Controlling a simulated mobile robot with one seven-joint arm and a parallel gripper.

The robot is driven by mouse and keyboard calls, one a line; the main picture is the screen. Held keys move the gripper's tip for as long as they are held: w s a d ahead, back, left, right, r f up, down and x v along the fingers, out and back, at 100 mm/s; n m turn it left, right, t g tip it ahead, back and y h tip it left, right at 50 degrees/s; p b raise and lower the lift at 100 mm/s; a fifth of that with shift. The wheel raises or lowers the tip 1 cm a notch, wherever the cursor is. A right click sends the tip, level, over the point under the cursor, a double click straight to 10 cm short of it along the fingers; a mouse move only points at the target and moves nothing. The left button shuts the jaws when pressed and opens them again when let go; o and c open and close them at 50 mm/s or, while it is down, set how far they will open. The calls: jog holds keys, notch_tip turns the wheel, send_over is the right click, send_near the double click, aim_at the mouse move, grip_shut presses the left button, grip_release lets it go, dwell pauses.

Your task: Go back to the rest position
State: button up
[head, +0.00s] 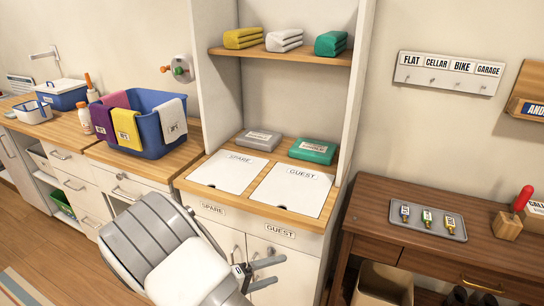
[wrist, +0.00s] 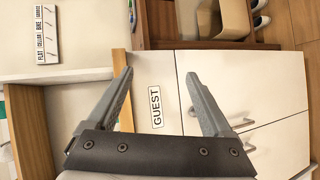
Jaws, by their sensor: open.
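My gripper (head: 265,273) is open and empty in front of the white cabinet doors, below the counter with the SPARE and GUEST mats. In the wrist view my gripper (wrist: 160,97) shows its two grey fingers spread apart, with nothing between them but the cabinet front behind. The GUEST label (wrist: 156,107) shows between the fingers, turned on its side. My arm reaches up from the bottom of the head view and hides part of the cabinet and drawers.
The white SPARE mat (head: 229,172) and GUEST mat (head: 291,190) lie bare on the counter, with a grey bundle (head: 258,139) and a green bundle (head: 312,150) behind. A blue basket (head: 160,140) stands left. A brown desk (head: 380,215) with a key tray (head: 428,233) stands right.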

jog(key=s+d+r+m+g+y+p, duration=0.1)
jog(key=s+d+r+m+g+y, duration=0.25)
jog(key=d+r, duration=0.4)
jog(key=s+d+r+m+g+y+p, duration=0.1)
jog(key=s+d+r+m+g+y, duration=0.2)
jog(key=r, duration=0.7)
jog(key=s+d+r+t+y+p, duration=0.1)
jog(key=s+r+t+y, duration=0.1)
jog(key=s+r, duration=0.4)
jog(key=s+d+r+t+y+p, duration=0.1)
jog(key=s+d+r+t+y, duration=0.1)
jog(key=s+r, duration=0.4)
jog(key=shift+s+d+r+y, duration=0.25)
jog(key=shift+s+r+y, duration=0.15)
jog(key=shift+r+y, duration=0.65)
jog(key=shift+r+t, duration=0.2)
jog(key=shift+t, duration=0.05)
